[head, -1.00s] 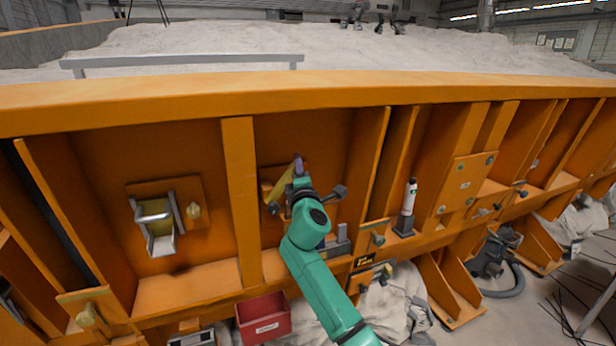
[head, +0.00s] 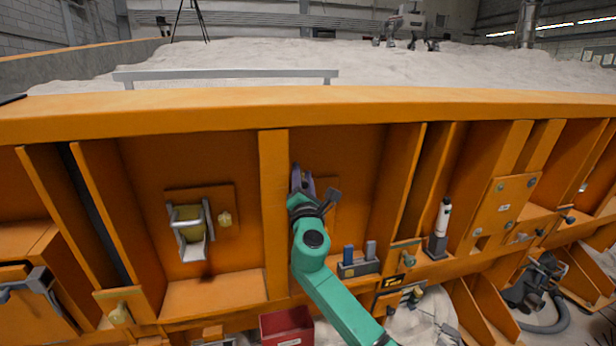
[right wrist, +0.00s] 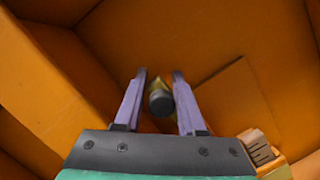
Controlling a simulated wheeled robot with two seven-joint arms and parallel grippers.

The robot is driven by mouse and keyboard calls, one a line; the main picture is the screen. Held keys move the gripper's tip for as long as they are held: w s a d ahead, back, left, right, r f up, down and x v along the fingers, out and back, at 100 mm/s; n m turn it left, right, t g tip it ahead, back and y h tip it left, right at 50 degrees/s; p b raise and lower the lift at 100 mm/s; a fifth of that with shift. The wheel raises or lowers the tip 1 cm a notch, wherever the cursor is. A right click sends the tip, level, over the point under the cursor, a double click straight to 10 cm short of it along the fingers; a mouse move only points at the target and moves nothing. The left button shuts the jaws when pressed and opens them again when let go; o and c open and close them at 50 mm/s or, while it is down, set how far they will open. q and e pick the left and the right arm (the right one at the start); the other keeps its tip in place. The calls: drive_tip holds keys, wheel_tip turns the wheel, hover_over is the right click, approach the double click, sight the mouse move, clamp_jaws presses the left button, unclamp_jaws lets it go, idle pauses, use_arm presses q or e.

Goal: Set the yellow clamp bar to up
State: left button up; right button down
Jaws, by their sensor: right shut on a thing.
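The yellow clamp bar (right wrist: 156,83) shows in the right wrist view as a short yellow piece with a dark round end, seen nearly end-on. It lies between the two purple fingers of my right gripper (right wrist: 158,74), which is shut on it. In the head view my right gripper (head: 302,178) is in the bay just right of an orange upright rib. There it hides the bar, so the bar's angle is unclear. Part of the orange mounting plate (head: 327,192) shows behind the gripper. My left gripper is not in view.
The orange upright rib (head: 273,210) stands close left of my gripper. A grey latch (head: 190,229) is in the bay further left. A block with blue and grey pegs (head: 359,265), a white bottle (head: 441,225) and a red bin (head: 287,328) are nearby. Sand lies behind the top rail.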

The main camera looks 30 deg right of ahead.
drive_tip(key=shift+w+a+f+y, duration=0.2)
drive_tip(key=shift+f+y, duration=0.1)
drive_tip(key=shift+f, duration=0.2)
drive_tip(key=c, duration=0.7)
unclamp_jaws()
drive_tip(key=shift+o, duration=0.2)
drive_tip(key=shift+s+d+r, duration=0.1)
drive_tip(key=shift+r, duration=0.05)
drive_tip(key=shift+r, duration=0.2)
